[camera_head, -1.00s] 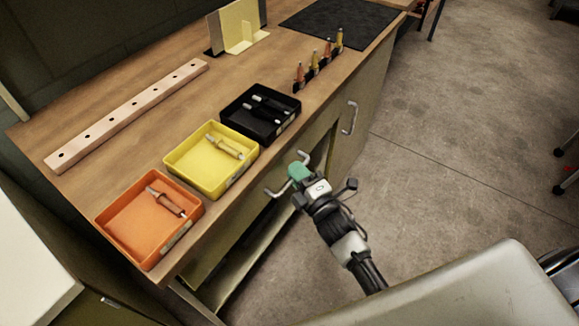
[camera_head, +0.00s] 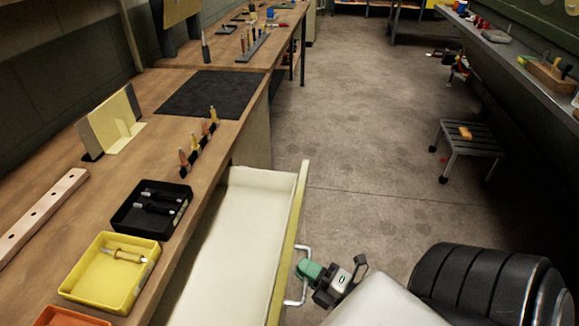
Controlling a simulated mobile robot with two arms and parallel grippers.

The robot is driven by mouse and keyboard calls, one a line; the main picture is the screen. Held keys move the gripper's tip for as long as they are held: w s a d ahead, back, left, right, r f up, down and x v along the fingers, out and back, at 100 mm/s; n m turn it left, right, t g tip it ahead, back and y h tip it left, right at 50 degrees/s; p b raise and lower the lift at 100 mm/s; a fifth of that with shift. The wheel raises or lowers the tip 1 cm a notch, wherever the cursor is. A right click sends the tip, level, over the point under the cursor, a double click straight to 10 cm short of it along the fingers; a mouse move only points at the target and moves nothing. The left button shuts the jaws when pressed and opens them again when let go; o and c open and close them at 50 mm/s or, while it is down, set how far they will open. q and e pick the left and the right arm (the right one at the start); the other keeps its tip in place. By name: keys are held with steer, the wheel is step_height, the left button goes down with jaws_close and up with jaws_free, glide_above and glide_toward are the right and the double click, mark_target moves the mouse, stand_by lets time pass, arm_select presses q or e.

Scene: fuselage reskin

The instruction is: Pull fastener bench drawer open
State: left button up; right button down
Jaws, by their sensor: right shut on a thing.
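The fastener bench (camera_head: 62,209) runs along the left side. Its drawer (camera_head: 232,241) stands pulled out, with a pale, empty-looking interior and a yellowish front edge. The drawer's metal handle (camera_head: 302,277) is on the front panel, facing right. My right gripper (camera_head: 306,271) has green fingertips and is shut on this handle. The drawer's near end is cut off by the bottom of the view. My left gripper is not in view.
On the bench are a black tray (camera_head: 124,224), a yellow tray (camera_head: 79,290), an orange tray (camera_head: 60,319), upright fasteners (camera_head: 197,142) and a dark mat (camera_head: 207,95). A grey step stool (camera_head: 470,140) stands on the open floor at right.

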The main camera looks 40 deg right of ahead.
steer(key=shift+s+d, duration=0.15)
steer(key=shift+s, duration=0.05)
steer(key=c, duration=1.5)
jaws_free()
steer(key=shift+o, duration=0.2)
steer(key=b+v, duration=0.1)
steer(key=v, duration=0.9)
steer(key=shift+s+b, duration=0.3)
steer(key=shift+s, duration=0.1)
steer(key=shift+w+d+f, duration=0.1)
steer(key=shift+d+f, duration=0.05)
